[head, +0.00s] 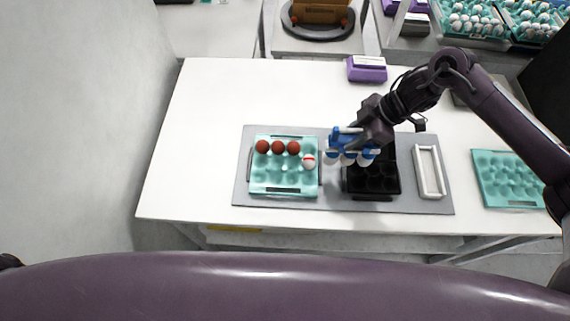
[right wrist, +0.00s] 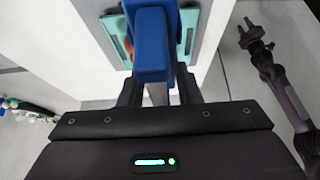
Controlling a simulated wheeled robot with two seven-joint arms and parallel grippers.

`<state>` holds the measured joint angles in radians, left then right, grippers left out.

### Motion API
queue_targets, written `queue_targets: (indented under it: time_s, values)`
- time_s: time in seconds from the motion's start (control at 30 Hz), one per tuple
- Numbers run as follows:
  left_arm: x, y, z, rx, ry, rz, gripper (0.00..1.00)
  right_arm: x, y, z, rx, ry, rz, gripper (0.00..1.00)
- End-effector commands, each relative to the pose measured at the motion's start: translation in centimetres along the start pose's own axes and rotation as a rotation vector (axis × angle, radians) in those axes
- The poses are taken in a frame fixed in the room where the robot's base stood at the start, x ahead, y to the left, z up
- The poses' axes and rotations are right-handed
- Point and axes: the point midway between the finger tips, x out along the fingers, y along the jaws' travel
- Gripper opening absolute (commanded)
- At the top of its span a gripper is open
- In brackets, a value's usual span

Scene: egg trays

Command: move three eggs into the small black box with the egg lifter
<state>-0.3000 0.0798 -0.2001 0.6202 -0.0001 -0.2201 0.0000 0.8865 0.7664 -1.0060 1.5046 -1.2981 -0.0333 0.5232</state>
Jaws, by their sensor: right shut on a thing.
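My right gripper (head: 366,138) is shut on the blue egg lifter (head: 345,133), which also shows in the right wrist view (right wrist: 150,40). White rounded shapes, which look like eggs (head: 347,160), hang under the lifter over the back left part of the small black box (head: 372,197). Whether they touch the box is hidden. To the left, a teal tray (head: 284,191) holds three red-brown eggs (head: 278,147) in its back row and a white egg with a red band (head: 309,161) at its right edge. My left gripper (right wrist: 245,27) looks open and empty in the right wrist view.
Tray and box sit on a grey mat (head: 240,185) on the white table (head: 190,130). A white frame-like holder (head: 440,172) stands right of the box. Another teal tray (head: 480,165) lies farther right. A purple box (head: 367,75) stands behind. The table's left side is clear.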

Motion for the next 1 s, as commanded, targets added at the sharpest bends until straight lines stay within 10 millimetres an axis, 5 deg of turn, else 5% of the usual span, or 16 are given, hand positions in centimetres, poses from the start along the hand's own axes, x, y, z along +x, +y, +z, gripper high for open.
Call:
queue_targets:
  time_s: [1.0]
  values:
    - [1.1,0.0,0.1,0.000,0.000,0.000,0.36,-4.6,1.2,7.7,0.003,0.002,0.003,0.01]
